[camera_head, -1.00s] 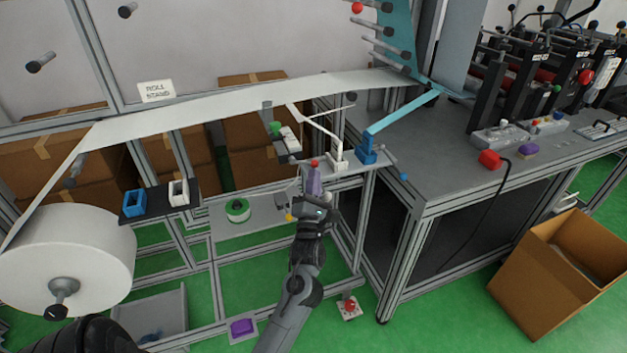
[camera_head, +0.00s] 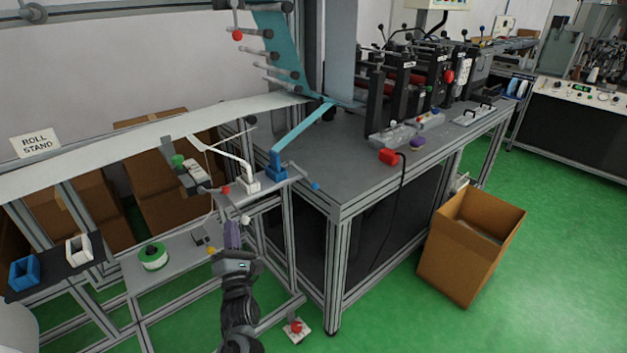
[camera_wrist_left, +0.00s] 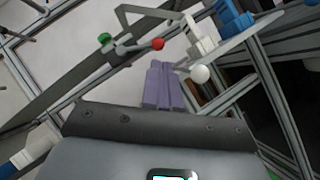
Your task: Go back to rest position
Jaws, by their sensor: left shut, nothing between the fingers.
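My left gripper (camera_head: 232,236) is in the lower middle of the head view, its purple fingers pointing up toward the small shelf with the levers. The fingers are together with nothing between them. In the left wrist view the purple fingers (camera_wrist_left: 163,86) are side by side. Beyond them are a red ball knob (camera_wrist_left: 157,44) and a white ball knob (camera_wrist_left: 200,74), and the gripper appears apart from both. My right gripper is not in either view.
A white lever (camera_head: 248,182) and a blue lever (camera_head: 277,170) stand on the shelf ahead. A green-and-white tape roll (camera_head: 153,256) sits on a lower plate. The grey machine table (camera_head: 345,185) is to the right, with an open cardboard box (camera_head: 470,245) on the floor beside it.

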